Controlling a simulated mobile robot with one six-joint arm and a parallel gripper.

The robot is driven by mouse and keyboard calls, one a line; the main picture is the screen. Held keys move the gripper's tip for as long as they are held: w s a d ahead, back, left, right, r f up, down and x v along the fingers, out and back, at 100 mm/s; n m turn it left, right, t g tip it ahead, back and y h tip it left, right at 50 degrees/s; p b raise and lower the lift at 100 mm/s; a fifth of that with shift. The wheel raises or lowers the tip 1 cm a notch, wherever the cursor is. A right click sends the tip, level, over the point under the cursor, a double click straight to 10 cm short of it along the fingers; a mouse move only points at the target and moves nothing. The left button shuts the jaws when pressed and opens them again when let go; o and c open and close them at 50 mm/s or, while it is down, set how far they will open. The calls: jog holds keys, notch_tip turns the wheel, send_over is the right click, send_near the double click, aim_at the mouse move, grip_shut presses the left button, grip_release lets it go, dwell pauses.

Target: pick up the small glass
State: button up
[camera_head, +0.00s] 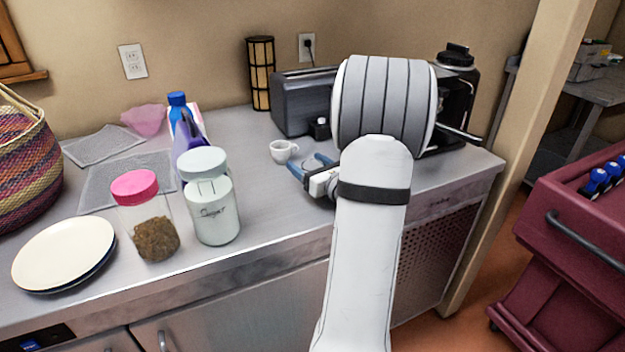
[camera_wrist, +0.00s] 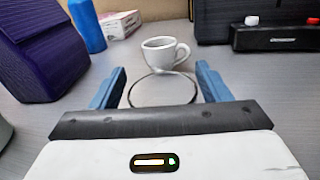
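The small glass appears in the wrist view as a clear round outline (camera_wrist: 163,91) with a thin dark rim. It lies between the two blue fingers of my gripper (camera_wrist: 161,72), which are spread apart, one on each side. I cannot tell whether either finger touches it. In the head view my gripper (camera_head: 307,164) is low over the steel counter, open, partly hidden by my arm. I cannot make out the glass there.
A white cup (camera_head: 281,152) stands just beyond my fingertips; it also shows in the wrist view (camera_wrist: 164,53). A dark toaster (camera_head: 301,101) is behind. A purple object (camera_head: 187,136), a sugar jar (camera_head: 213,211) and a pink-lidded jar (camera_head: 150,222) stand left.

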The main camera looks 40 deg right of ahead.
jog(key=c, duration=1.1)
